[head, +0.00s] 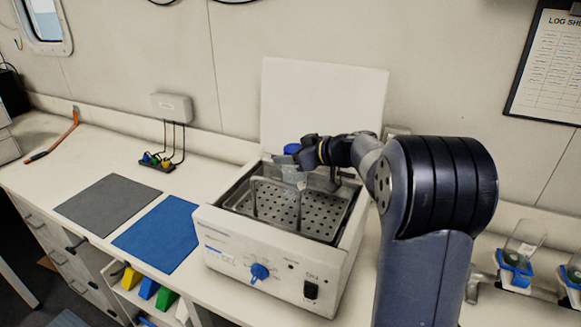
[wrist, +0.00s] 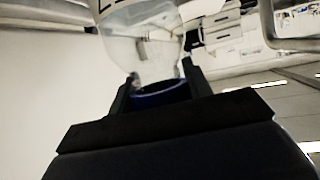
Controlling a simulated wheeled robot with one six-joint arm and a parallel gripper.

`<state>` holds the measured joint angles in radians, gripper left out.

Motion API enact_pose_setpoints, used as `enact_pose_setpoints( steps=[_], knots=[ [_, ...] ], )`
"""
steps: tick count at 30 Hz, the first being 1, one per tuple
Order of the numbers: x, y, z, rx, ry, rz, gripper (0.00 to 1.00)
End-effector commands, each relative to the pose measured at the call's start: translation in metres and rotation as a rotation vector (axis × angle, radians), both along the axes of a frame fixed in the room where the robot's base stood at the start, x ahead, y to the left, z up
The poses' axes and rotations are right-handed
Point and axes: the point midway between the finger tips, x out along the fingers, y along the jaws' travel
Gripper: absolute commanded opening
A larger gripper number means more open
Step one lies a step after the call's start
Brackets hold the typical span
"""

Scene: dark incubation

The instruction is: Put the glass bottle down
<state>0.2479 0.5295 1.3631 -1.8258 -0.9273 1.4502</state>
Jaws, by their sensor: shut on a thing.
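The clear glass bottle (head: 297,176) with a blue cap (head: 291,149) hangs from my gripper (head: 292,158) over the open water bath (head: 262,247). My gripper is shut on the bottle at its neck and cap. In the wrist view the bottle (wrist: 140,45) rises from between the two dark fingers of my gripper (wrist: 160,88), with its blue cap (wrist: 163,96) between them. The bath holds a perforated metal rack (head: 310,212) with an upright wire handle. The bottle's lower end is faint, so I cannot tell whether it touches the rack.
The bath's white lid (head: 325,100) stands open behind. A blue mat (head: 160,233) and a grey mat (head: 108,204) lie bare on the bench at left. Flasks in blue holders (head: 518,262) stand at right. Cables and a small dark block (head: 158,163) sit by the wall.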

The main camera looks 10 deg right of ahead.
Motion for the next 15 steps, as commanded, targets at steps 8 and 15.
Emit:
enact_pose_setpoints(
  steps=[8,15],
  knots=[
    [0.0,0.0,-0.028,0.001,0.0,0.0,0.0],
    [0.0,0.0,-0.028,0.001,0.0,0.0,0.0]
  ],
)
